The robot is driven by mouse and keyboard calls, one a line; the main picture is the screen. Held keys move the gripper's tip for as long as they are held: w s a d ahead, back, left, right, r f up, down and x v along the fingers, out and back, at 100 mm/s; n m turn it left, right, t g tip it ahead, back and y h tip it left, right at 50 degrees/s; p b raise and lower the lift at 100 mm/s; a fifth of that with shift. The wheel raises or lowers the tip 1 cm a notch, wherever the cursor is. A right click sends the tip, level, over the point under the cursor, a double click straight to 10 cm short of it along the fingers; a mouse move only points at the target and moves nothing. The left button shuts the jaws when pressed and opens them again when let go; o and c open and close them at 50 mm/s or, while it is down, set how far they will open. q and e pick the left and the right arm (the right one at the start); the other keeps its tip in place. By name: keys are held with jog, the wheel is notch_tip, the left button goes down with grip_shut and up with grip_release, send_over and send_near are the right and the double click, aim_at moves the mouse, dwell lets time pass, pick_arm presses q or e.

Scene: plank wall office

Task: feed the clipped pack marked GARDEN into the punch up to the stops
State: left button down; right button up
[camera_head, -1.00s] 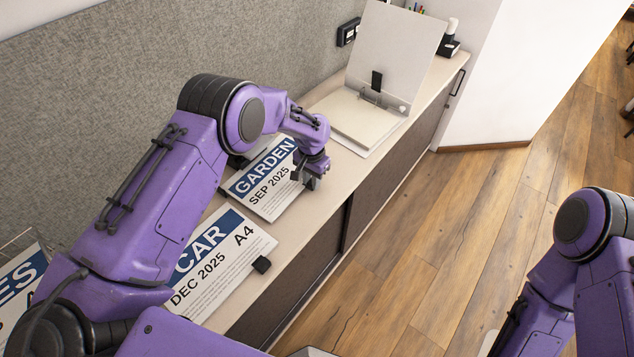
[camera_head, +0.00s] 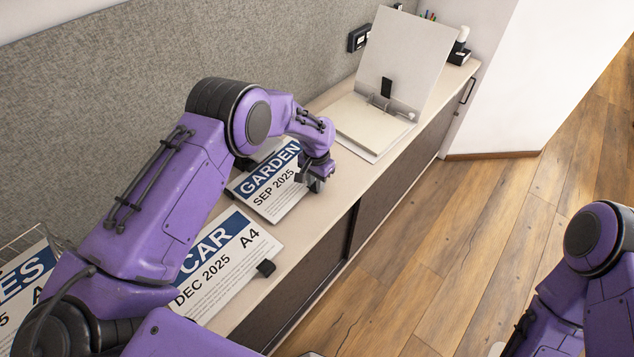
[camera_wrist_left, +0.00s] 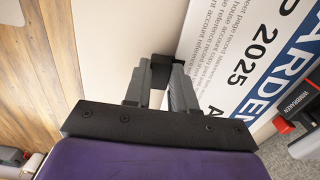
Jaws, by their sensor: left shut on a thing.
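The pack marked GARDEN (camera_head: 275,203), a white sheet stack with a blue title band and SEP 2025, lies on the counter. It also shows in the left wrist view (camera_wrist_left: 235,70). My left gripper (camera_head: 316,184) is at its right edge. In the left wrist view the gripper (camera_wrist_left: 158,78) is shut on the black clip (camera_wrist_left: 160,70) at the pack's edge. A dark device with red parts (camera_wrist_left: 290,125), perhaps the punch, shows by the blue-band side of the pack; my arm mostly hides that spot in the head view. My right gripper is outside the frames.
A pack marked CAR (camera_head: 235,270) with a black clip lies nearer on the counter (camera_head: 300,238); another pack ending in ES (camera_head: 25,275) is at far left. An open binder (camera_head: 405,60) stands beyond. A grey panel (camera_head: 130,60) backs the counter.

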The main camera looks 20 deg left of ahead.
pick_arm(q)
jog(key=shift+s+a+r+p, duration=0.1)
jog(key=shift+s+a+p, duration=0.1)
jog(key=shift+p, duration=0.1)
dwell(1.3)
jog(key=c, duration=0.8)
grip_release()
jog(key=shift+c, duration=0.2)
notch_tip(320, 180, up, 10)
jog(key=b, duration=0.2)
jog(key=shift+r, duration=0.2)
